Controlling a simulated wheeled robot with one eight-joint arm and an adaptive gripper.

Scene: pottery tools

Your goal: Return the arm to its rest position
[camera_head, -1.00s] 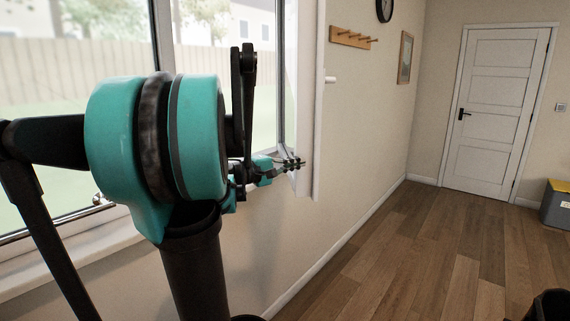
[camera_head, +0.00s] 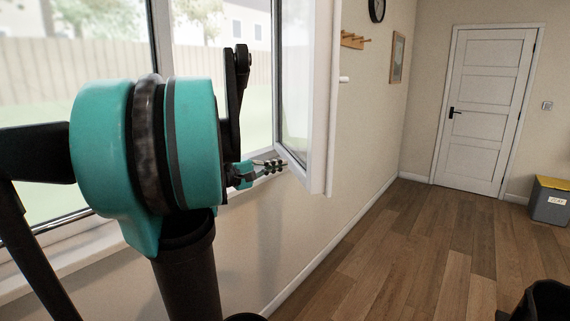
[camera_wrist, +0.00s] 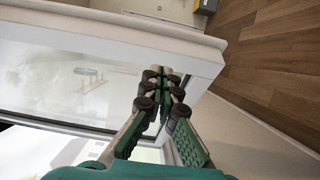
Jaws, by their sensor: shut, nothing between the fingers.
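My gripper (camera_head: 277,165) is shut and empty at the end of my teal and black arm. In the head view it is small, beyond the large teal joint, in front of the open window sash (camera_head: 310,110). In the wrist view the fingers of my gripper (camera_wrist: 165,75) come together in front of the white window frame (camera_wrist: 190,62). The frame lies close behind the fingertips; whether they touch it I cannot tell. The large teal joint hides part of the arm's middle in the head view.
The window sill (camera_head: 85,250) runs along the left below the arm. The wall (camera_head: 350,150) is close on the right of the sash. The wooden floor (camera_head: 420,250) is open toward the white door (camera_head: 484,110). A grey bin with a yellow lid (camera_head: 550,203) stands at the right.

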